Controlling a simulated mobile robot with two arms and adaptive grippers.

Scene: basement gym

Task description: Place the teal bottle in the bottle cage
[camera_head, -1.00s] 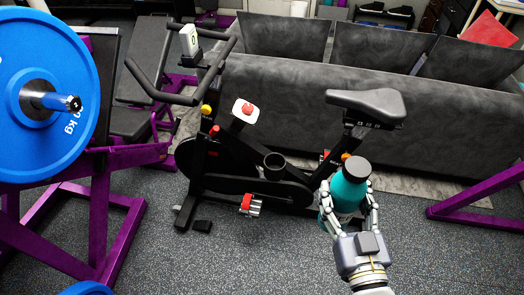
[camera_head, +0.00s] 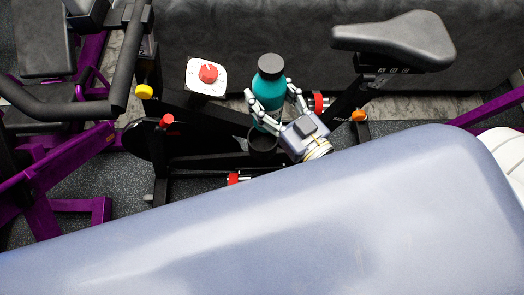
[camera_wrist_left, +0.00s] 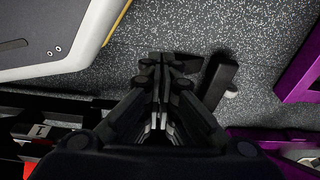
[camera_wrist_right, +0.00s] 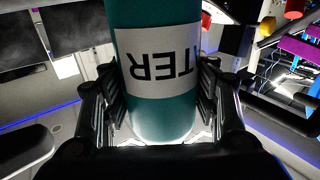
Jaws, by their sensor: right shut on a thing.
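The teal bottle (camera_head: 269,92) with a black cap is upright in the head view. My right gripper (camera_head: 275,105) is shut around its sides. In the right wrist view, the bottle (camera_wrist_right: 160,105) fills the middle, with a white label between my fingers. The bottle cage (camera_head: 263,142), a dark round cup on the exercise bike's frame, sits just below the bottle in the head view. The bottle's lower end overlaps the cage's far rim there; I cannot tell if it is inside. My left gripper (camera_wrist_left: 160,118) shows shut and empty over the floor in the left wrist view.
The bike's saddle (camera_head: 394,41) is to the right of the bottle and its handlebar (camera_head: 75,108) to the left. My own body covers the lower right.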

